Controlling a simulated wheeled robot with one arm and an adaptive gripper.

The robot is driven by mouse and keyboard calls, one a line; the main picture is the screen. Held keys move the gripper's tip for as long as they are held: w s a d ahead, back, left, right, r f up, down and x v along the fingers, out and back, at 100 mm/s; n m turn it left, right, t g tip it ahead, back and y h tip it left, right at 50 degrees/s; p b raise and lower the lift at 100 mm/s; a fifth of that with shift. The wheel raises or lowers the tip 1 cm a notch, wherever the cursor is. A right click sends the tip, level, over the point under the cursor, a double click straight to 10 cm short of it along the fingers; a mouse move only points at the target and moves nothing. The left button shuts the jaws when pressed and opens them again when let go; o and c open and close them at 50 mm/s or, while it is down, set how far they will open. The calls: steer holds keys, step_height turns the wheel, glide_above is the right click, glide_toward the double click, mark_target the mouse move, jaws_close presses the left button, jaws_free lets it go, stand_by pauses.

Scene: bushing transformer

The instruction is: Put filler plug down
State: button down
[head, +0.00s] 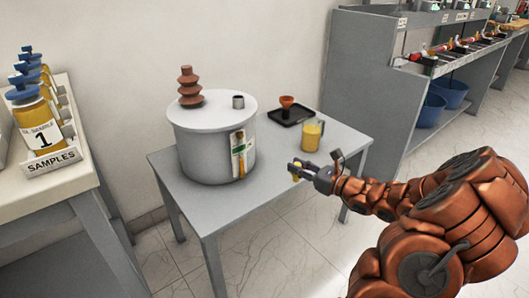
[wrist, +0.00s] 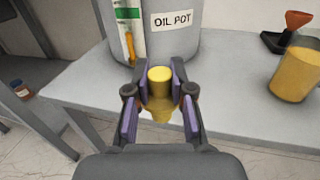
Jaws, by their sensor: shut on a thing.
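A yellow filler plug (wrist: 159,88) is held between the purple-padded fingers of my gripper (wrist: 160,105) in the wrist view. In the head view my gripper (head: 301,172) is at the front right edge of the grey table (head: 270,200), with the yellow plug (head: 295,177) at its tip. The grey oil pot (wrist: 190,22) stands just beyond the plug in the wrist view. In the head view the pot (head: 205,150) stands on the table to the left of my gripper. It has a brown ribbed bushing (head: 187,85) and an uncovered-looking short metal neck (head: 238,101) on its lid.
A jug of yellow oil (head: 312,135) stands behind my gripper. A black tray (head: 291,115) with an orange funnel (head: 287,101) lies farther back. The table's front left area is clear. A samples bench (head: 60,185) is at the left; grey shelving (head: 380,85) is at the right.

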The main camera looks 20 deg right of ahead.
steer(key=shift+m+t+h, duration=0.3)
steer(key=shift+m+h, duration=0.2)
steer(key=shift+h, duration=0.2)
steer(key=w+d+f+b, duration=0.1)
steer(key=w+d, duration=0.2)
steer(key=w, duration=0.1)
steer(key=w+d+f+b, duration=0.1)
steer(key=w+d, duration=0.2)
steer(key=w, duration=0.1)
steer(key=w+d+f+b, duration=0.1)
steer(key=w+d, duration=0.1)
steer(key=w, duration=0.2)
steer(key=shift+w+d+b, duration=0.15)
steer(key=shift+d+b, duration=0.15)
steer(key=shift+d, duration=0.1)
steer(key=shift+w+d+f, duration=0.1)
steer(key=shift+w, duration=0.2)
steer(key=shift+s+f+b, duration=0.1)
steer(key=shift+f+b, duration=0.75)
steer(key=shift+f, duration=0.7)
steer(key=shift+f, duration=0.1)
steer(key=c, duration=1)
jaws_free()
